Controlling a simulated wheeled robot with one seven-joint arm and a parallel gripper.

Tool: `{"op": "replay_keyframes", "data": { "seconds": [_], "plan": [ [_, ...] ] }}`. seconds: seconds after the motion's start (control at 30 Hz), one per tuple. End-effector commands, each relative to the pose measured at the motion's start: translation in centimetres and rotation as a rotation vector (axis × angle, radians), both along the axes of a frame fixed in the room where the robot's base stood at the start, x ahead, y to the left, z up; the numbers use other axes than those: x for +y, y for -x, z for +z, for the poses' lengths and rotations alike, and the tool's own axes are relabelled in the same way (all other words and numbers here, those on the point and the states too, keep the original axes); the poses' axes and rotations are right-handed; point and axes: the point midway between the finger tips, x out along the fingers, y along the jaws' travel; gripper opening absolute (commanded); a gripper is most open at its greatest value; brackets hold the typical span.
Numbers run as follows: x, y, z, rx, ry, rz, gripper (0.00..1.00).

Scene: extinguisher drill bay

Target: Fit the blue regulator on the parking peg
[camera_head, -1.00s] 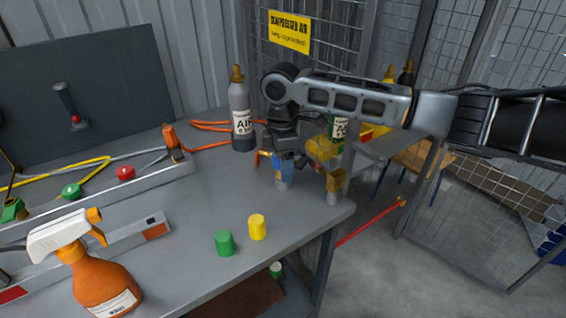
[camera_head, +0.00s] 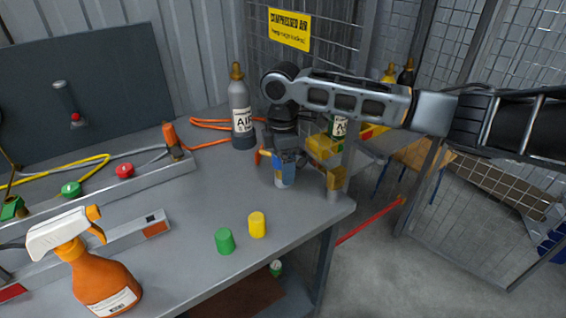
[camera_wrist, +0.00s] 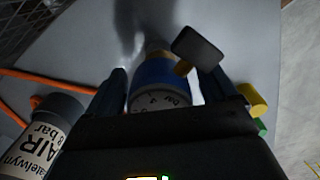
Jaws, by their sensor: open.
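The blue regulator (camera_head: 284,171) stands roughly upright near the right end of the grey bench, below my gripper (camera_head: 286,154). In the wrist view the regulator (camera_wrist: 160,72) shows a blue band, a brass-coloured ring and a pale gauge face marked in bar. My gripper (camera_wrist: 160,85) is open, with one dark finger on each side of the regulator. I cannot tell whether the fingers touch it. A dark block on a brass stem (camera_wrist: 198,48) juts out beside it.
A grey air bottle (camera_head: 242,118) stands left of my gripper. Yellow (camera_head: 257,225) and green (camera_head: 225,241) caps stand near the bench's front edge. An orange spray bottle (camera_head: 103,285) is at front left.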

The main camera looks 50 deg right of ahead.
Motion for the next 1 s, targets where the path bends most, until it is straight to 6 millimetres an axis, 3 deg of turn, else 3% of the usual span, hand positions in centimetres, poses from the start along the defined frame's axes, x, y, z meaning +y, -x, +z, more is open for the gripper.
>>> {"op": "replay_keyframes", "data": {
  "seconds": [0.17, 0.6, 1.0],
  "plan": [
    [0.0, 0.0, 0.4, -0.001, -0.001, 0.000, 0.86],
    [0.1, -0.1, 6.8, -0.001, 0.000, 0.000, 0.86],
    [0.1, -0.1, 7.8, 0.000, 0.000, 0.000, 0.86]
  ]
}}
